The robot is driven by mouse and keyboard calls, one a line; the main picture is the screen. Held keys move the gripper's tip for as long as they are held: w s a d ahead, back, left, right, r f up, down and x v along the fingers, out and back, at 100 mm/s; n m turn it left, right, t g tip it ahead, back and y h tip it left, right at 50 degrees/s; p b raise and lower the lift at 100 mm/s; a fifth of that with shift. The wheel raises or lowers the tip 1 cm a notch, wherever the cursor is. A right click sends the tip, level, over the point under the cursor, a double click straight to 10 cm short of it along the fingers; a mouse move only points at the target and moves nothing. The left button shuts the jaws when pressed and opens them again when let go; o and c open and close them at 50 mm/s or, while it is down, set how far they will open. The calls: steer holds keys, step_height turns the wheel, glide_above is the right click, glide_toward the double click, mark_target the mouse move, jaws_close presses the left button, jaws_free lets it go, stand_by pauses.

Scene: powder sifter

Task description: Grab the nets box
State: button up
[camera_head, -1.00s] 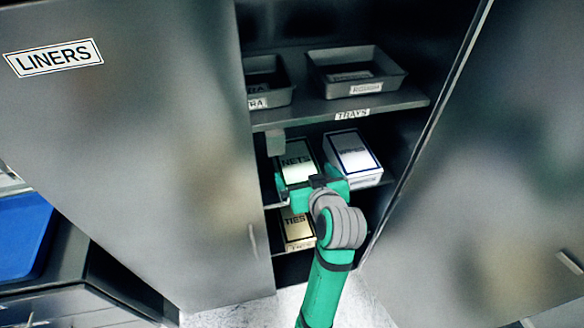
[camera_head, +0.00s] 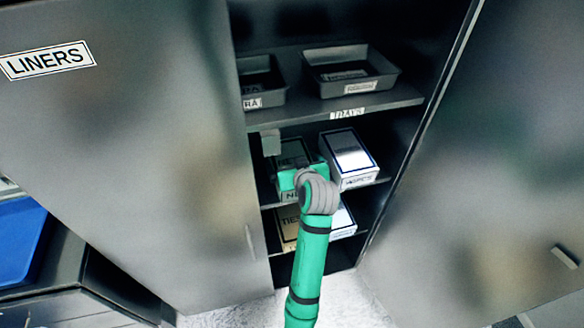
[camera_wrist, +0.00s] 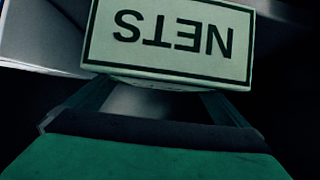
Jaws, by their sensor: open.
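The nets box (camera_head: 293,153) stands on the middle cabinet shelf, left of the wipes box, partly hidden behind my gripper and arm in the head view. In the wrist view the nets box (camera_wrist: 170,42) shows its white label, upside down, close ahead. My gripper (camera_wrist: 160,98) is open, its two fingers reaching toward the box from below the label in that picture. The fingertips run out of sight under the box edge, so I cannot tell whether they touch it.
The white wipes box (camera_head: 349,160) stands close on the right. Grey trays (camera_head: 350,70) sit on the shelf above, and a ties box (camera_head: 288,226) is below. Open cabinet doors (camera_head: 130,150) flank the opening.

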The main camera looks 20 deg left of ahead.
steer(key=shift+w+a+f, duration=0.15)
steer(key=shift+w, duration=0.05)
steer(key=c, duration=0.9)
steer(key=shift+c, duration=0.2)
